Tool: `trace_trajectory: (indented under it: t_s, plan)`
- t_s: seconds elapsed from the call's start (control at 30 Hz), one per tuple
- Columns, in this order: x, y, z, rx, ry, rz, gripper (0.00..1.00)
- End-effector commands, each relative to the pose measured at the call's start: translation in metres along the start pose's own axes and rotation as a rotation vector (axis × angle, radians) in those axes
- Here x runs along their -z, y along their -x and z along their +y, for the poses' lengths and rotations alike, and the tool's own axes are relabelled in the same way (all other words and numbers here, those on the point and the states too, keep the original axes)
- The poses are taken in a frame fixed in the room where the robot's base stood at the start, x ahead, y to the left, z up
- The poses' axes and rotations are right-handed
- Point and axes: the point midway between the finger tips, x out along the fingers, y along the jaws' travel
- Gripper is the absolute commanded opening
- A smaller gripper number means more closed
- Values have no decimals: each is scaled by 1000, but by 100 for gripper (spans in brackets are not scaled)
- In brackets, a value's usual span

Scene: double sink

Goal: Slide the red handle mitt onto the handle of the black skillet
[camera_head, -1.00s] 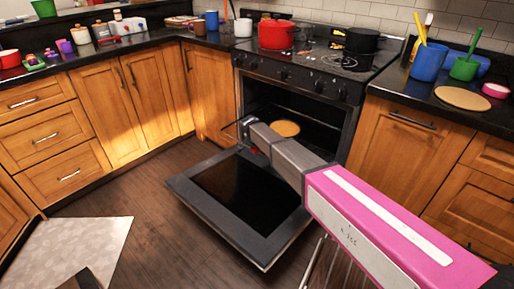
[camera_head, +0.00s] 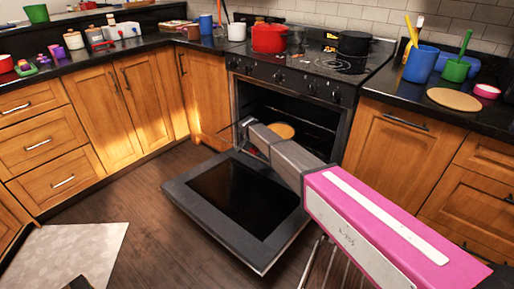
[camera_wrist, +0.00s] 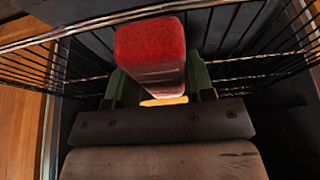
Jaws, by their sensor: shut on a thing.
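The red handle mitt (camera_wrist: 150,42) fills the upper middle of the wrist view. My gripper (camera_wrist: 158,82) is shut on it, with a green finger on each side. In the head view my forearm reaches into the open oven, and my gripper is mostly hidden behind the arm. A round tan item (camera_head: 282,131) lies inside the oven beyond the arm. A small yellow-orange patch (camera_wrist: 163,101) shows just below the mitt in the wrist view. I cannot make out the black skillet or its handle for certain, nor whether the mitt touches anything.
The oven door (camera_head: 235,210) hangs open below my arm. Dark wire racks (camera_wrist: 245,30) cross the wrist view around the mitt. A red pot (camera_head: 269,39) and a black pot (camera_head: 354,43) stand on the stove. Open floor lies left of the door.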

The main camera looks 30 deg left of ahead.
Motion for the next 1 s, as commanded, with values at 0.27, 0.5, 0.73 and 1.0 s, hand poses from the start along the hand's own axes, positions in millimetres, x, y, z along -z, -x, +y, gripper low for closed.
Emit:
trace_trajectory:
  t_s: [0.27, 0.5, 0.73, 1.0]
  plan:
    - [0, 0, 0, 0, 0, 0, 78]
    - [0, 0, 0, 0, 0, 0, 78]
    - [0, 16, 1, 1, 0, 1, 78]
    - [-1, 66, 1, 1, 0, 0, 78]
